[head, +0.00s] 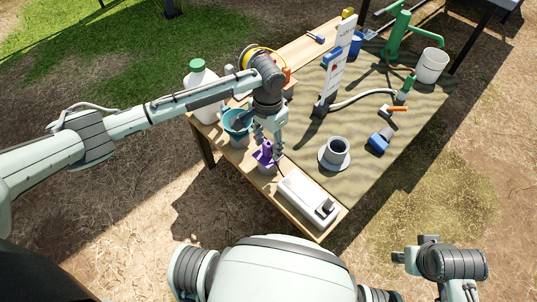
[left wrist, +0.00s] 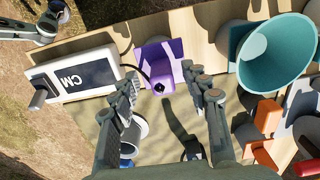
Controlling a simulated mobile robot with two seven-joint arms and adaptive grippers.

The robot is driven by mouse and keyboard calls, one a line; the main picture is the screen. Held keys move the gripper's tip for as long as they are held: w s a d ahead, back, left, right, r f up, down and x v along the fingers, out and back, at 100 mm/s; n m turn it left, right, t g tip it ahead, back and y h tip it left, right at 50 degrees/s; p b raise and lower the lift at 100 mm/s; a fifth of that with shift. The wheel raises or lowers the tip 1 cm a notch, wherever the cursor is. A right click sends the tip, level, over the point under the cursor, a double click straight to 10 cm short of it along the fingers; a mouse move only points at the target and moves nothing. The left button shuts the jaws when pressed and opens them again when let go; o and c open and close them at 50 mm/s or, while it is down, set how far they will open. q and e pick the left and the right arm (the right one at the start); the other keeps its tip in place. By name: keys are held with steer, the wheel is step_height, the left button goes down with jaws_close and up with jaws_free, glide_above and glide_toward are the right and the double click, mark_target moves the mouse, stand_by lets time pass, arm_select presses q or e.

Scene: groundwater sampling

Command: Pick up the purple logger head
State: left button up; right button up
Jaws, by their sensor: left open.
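The purple logger head (head: 265,155) stands at the near left edge of the table, between the teal bucket and the white meter box. It also shows in the left wrist view (left wrist: 158,55) as a purple block with a dark round spot at its lower end. My left gripper (head: 268,142) is open, pointing down right above it, and partly covers it in the head view. In the left wrist view, the fingers (left wrist: 159,78) show on either side of the logger head's lower end, with nothing held. My right gripper (head: 455,288) is at the bottom right, its jaws unclear.
The white meter box (head: 305,200) lies close on one side and the teal bucket (head: 232,122) on the other. A grey cup on a round base (head: 335,152), a white signboard (head: 337,65) and a green pump (head: 398,38) stand on the mat. The mat's middle has free room.

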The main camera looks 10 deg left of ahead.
arm_select(q)
steer(key=shift+f, duration=0.25)
jaws_close()
steer(key=shift+r, duration=0.1)
